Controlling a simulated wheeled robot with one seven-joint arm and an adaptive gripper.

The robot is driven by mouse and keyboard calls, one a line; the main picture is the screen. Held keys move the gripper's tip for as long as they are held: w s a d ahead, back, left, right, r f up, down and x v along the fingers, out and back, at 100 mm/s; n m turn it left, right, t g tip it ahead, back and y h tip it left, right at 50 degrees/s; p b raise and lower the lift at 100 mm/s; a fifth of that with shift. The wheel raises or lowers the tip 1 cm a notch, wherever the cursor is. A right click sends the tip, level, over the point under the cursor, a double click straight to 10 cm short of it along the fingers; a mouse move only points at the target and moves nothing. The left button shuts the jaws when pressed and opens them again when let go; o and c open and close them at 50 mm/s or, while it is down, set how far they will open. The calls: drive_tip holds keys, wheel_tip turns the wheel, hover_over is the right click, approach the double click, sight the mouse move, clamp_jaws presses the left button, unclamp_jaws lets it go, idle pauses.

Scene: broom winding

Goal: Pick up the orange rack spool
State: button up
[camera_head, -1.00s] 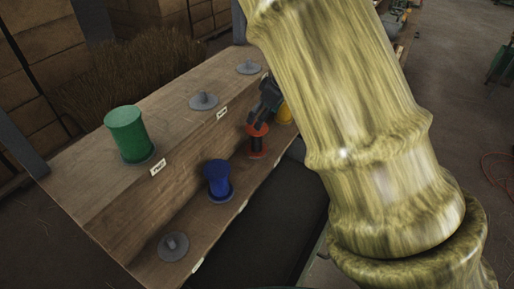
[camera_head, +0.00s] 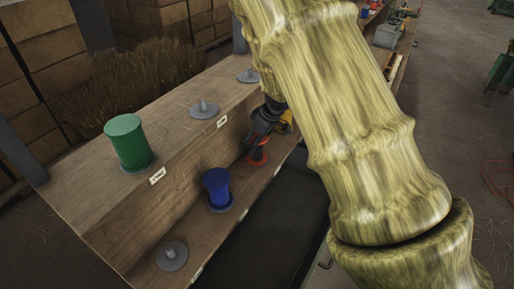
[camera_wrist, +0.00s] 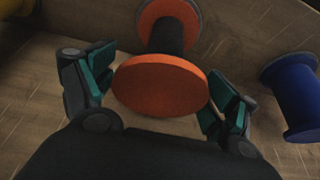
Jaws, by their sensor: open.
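The orange rack spool, with orange flanges and a dark core, stands on the lower rack step (camera_head: 257,157). In the wrist view, its near orange flange (camera_wrist: 160,85) lies between my two teal-padded fingers, and the core and far flange show beyond it. My gripper (camera_wrist: 158,78) is open, with one finger on each side of the near flange. Small gaps seem to show, but I cannot tell whether a finger touches it. In the head view, my gripper (camera_head: 262,130) comes over the spool from above and hides its upper part.
A blue spool (camera_head: 218,188) stands on the same step, also at right in the wrist view (camera_wrist: 293,95). A yellow spool (camera_head: 285,120) is just behind my gripper. A green spool (camera_head: 129,142) stands on the upper step. Empty grey holders (camera_head: 171,256) are at the front and above.

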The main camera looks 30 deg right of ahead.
drive_tip(key=shift+x, duration=1.05)
drive_tip(key=shift+r, duration=0.1)
drive_tip(key=shift+c, duration=0.4)
drive_tip(key=c, duration=0.9)
drive_tip(key=shift+c, duration=0.3)
